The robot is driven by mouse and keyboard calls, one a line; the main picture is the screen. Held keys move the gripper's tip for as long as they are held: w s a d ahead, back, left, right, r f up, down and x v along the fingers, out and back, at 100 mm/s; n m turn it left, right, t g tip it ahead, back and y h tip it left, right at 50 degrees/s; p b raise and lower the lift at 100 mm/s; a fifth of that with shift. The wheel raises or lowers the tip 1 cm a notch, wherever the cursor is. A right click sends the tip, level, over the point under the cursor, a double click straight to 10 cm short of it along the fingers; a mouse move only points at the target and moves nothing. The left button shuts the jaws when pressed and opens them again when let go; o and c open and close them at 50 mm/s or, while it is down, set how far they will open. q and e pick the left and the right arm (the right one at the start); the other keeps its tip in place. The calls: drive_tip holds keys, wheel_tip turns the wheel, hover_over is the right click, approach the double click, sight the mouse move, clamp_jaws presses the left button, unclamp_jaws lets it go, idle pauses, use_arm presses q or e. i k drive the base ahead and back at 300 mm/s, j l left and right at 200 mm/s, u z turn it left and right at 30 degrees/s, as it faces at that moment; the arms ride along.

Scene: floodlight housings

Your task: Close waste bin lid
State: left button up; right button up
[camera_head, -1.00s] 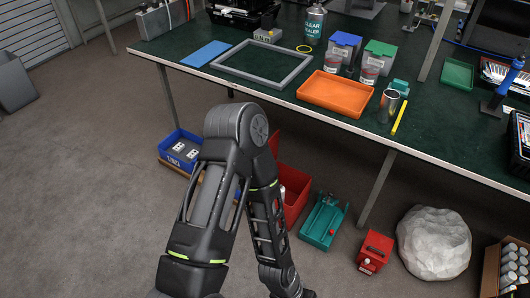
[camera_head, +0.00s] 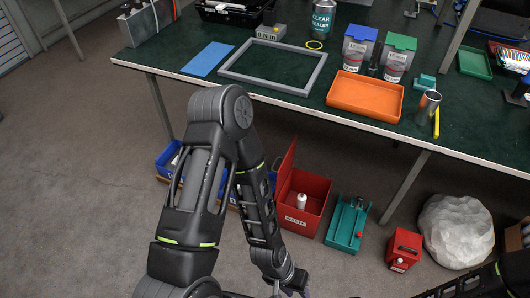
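The red waste bin (camera_head: 318,190) stands on the floor under the table's front edge, with a pale label on its front. Its red lid (camera_head: 287,165) is open and stands up at the bin's left side. A white bottle (camera_head: 301,201) shows inside the bin. My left arm bends in front of the table, and its forearm runs down left of the bin. My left gripper (camera_head: 292,288) is at the bottom edge, below the bin and apart from it, mostly cut off. Part of my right arm shows at the bottom right; its gripper is out of view.
A teal tool tray (camera_head: 347,225), a red can (camera_head: 403,249) and a pale rock-like lump (camera_head: 456,231) stand right of the bin. A blue crate (camera_head: 166,158) is partly behind my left arm. The green table (camera_head: 200,92) overhangs behind the bin. The floor at left is clear.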

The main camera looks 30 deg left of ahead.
sight(284, 169)
drive_tip(key=j+z, duration=0.15)
drive_tip(key=j, duration=1.1)
drive_tip(key=k+j+z, duration=0.15)
drive_tip(key=j, duration=1.1)
